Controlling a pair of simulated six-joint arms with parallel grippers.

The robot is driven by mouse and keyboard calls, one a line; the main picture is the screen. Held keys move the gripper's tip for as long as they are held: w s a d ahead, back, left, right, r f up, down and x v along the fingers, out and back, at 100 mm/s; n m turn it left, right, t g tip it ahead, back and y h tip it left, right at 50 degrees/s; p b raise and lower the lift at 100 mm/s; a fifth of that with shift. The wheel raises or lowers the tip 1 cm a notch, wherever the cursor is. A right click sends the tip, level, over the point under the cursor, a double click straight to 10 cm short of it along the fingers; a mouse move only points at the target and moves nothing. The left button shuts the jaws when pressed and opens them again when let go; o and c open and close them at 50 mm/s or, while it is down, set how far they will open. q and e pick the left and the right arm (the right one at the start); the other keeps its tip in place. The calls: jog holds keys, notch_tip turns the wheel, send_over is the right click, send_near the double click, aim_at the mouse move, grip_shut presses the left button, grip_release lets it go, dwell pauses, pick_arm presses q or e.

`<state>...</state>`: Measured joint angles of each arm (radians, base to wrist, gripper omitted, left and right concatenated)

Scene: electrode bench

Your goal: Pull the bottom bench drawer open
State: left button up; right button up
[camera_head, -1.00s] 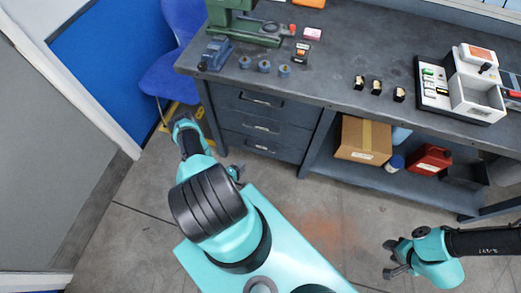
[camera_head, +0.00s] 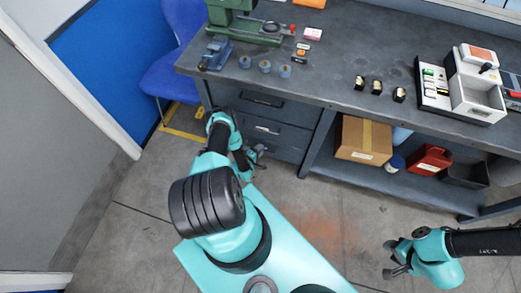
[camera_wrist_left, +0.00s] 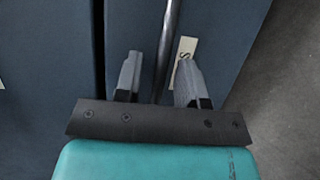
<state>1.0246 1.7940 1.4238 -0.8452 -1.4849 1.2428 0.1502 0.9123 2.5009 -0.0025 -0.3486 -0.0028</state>
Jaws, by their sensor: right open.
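The bench has a stack of three dark grey drawers. The bottom drawer (camera_head: 287,153) looks shut, and my left gripper (camera_head: 258,151) is in front of it, hiding its handle in the head view. In the left wrist view, a drawer front (camera_wrist_left: 225,35) with a pale label (camera_wrist_left: 186,48) fills the middle. Its metal bar handle (camera_wrist_left: 170,25) runs between the two fingers of the left gripper (camera_wrist_left: 158,82). The fingers are apart, with gaps visible beside the bar. My right gripper (camera_head: 390,258) is open and empty above the floor at lower right.
The middle drawer (camera_head: 290,132) and top drawer (camera_head: 295,108) are above. A blue chair (camera_head: 170,75) stands left of the bench. Floor in front is clear.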

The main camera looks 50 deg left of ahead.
pick_arm(q)
jog(key=shift+w, duration=0.35)
jog(key=shift+c, duration=0.2)
grip_shut()
